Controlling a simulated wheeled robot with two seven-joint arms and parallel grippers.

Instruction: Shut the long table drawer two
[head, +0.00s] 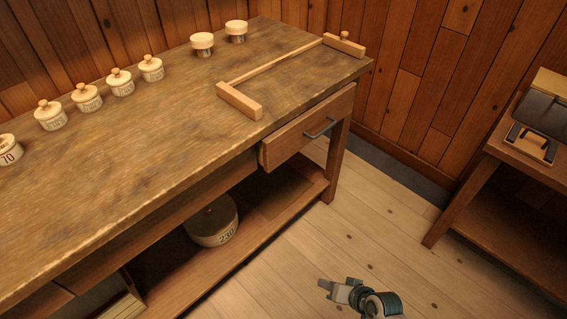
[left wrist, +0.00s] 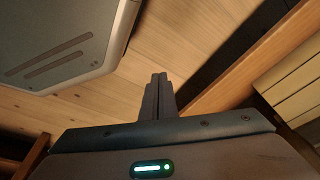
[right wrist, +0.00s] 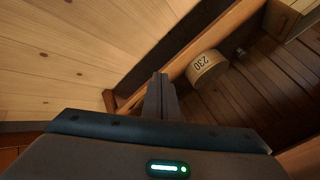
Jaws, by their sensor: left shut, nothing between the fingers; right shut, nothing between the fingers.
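The long table (head: 170,125) has a wooden drawer (head: 300,134) under its right end, with a dark bar handle (head: 320,128). Its front stands a little proud of the table's front, so it looks slightly open; the drawer's inside is hidden. No number shows on it. My right gripper (head: 326,286) is shut and empty, above the floor in front of the table and well apart from the drawer. Its fingers also show in the right wrist view (right wrist: 161,80). My left gripper (left wrist: 158,80) is shut and empty in the left wrist view and is outside the head view.
Several lidded pots (head: 120,82) and a wooden bar frame (head: 240,101) stand on the tabletop. A pot marked 230 (head: 214,222) sits on the lower shelf. A side table (head: 487,174) stands at right. The floor (head: 350,235) between is clear.

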